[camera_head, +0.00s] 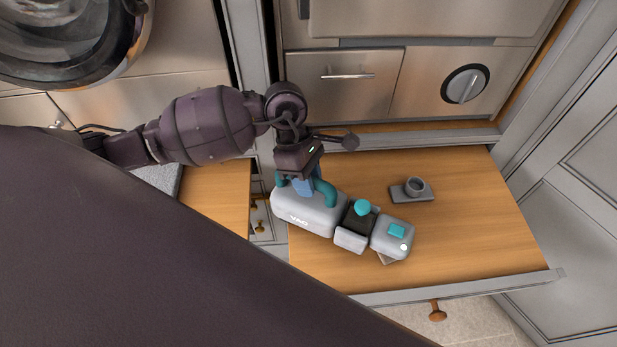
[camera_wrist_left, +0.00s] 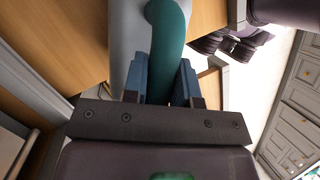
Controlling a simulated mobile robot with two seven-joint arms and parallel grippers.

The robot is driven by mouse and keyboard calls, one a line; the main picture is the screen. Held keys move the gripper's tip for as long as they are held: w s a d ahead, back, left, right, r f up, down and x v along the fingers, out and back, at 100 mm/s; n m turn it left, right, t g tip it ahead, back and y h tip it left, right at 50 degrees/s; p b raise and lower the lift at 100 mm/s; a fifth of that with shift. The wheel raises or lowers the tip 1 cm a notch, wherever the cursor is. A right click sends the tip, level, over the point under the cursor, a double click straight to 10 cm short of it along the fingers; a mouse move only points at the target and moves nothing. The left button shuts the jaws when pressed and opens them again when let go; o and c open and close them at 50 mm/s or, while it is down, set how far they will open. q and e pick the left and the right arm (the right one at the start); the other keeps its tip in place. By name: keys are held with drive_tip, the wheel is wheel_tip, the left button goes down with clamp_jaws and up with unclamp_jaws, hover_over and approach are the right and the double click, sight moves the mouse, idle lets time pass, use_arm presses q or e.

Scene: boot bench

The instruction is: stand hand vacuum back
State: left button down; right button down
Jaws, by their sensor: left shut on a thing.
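The left wrist view shows the handle (camera_wrist_left: 166,50) between the blue fingers (camera_wrist_left: 165,82). A small grey base with a round cup (camera_head: 414,188) sits on the wood beyond the vacuum, apart from it. My right gripper is not in view.
The pulled-out wooden surface (camera_head: 470,225) has free room to the right of the vacuum. Its grey front edge (camera_head: 470,286) has a wooden knob (camera_head: 437,311). Steel fronts with a dial (camera_head: 465,84) stand behind, and a grey cabinet (camera_head: 570,170) stands at right.

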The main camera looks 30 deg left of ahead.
use_arm(q)
drive_tip(key=c, duration=0.8)
unclamp_jaws()
drive_tip(key=shift+f, duration=0.1)
drive_tip(key=v, duration=1.1)
drive_tip(key=shift+f, duration=0.1)
